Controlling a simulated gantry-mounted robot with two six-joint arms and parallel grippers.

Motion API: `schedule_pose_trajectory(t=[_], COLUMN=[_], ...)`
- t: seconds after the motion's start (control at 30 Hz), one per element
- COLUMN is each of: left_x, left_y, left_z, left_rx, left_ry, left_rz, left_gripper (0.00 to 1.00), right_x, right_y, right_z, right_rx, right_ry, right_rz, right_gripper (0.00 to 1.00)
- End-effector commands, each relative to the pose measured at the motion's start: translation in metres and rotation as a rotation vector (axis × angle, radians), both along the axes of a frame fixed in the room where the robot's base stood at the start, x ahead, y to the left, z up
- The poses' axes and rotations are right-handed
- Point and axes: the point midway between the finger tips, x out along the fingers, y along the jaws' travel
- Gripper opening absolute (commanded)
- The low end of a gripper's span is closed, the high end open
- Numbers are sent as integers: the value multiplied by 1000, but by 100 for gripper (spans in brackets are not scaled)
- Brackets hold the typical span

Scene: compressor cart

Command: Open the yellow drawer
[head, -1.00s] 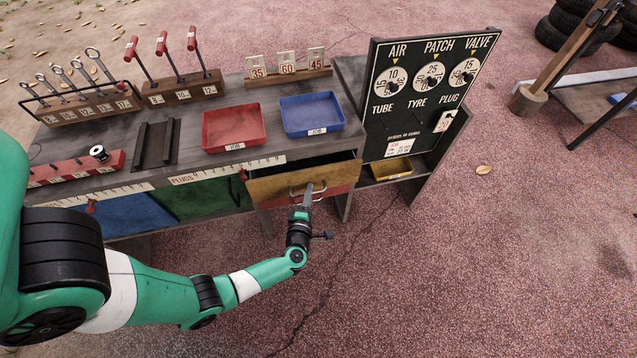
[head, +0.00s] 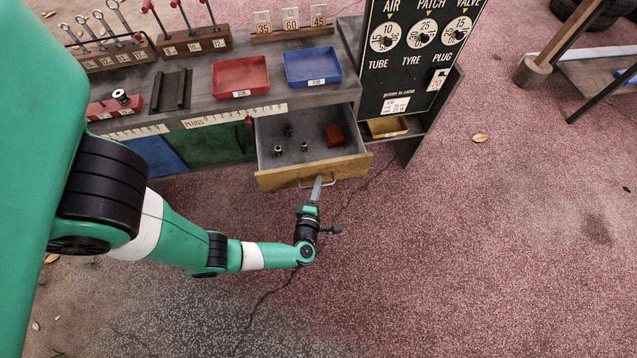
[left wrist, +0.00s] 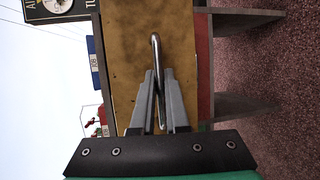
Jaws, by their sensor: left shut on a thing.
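The yellow drawer (head: 290,177) stands pulled well out of the cart. Its grey inside shows several small dark metal parts (head: 289,131) and a small red block (head: 334,135). Its metal handle (head: 331,181) is on the front face. My left gripper (head: 318,183) is at the handle, shut on it. In the left wrist view the two fingers (left wrist: 160,95) lie on either side of the handle bar (left wrist: 156,55), in front of the yellow drawer face (left wrist: 125,70). My right gripper is not in view.
On the cart top are a red tray (head: 241,77), a blue tray (head: 313,67) and tool racks (head: 193,42). A black dial board (head: 415,50) stands to the right, above a small yellow bin (head: 388,126). The ground in front of the drawer is clear.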

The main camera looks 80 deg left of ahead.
Motion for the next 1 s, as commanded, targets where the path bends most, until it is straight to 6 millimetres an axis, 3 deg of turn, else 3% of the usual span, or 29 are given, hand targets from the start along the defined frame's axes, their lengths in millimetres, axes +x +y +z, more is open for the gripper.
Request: schedule_pose_trajectory(t=[0.27, 0.3, 0.47, 0.8, 1.0], left_x=[0, 0, 0, -1, -8], left_y=[0, 0, 0, -2, -26], left_z=[0, 0, 0, 1, 8], left_rx=[1, 1, 0, -1, -1], left_ry=[-1, -1, 0, 1, 1], left_rz=[2, 2, 1, -1, -8], left_gripper=[0, 14, 42, 42, 42], right_x=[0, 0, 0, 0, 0], right_y=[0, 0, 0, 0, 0], right_z=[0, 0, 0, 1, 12], right_rx=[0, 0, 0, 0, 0], right_ry=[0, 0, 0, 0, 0], right_rz=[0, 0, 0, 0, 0], right_gripper=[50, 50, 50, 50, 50])
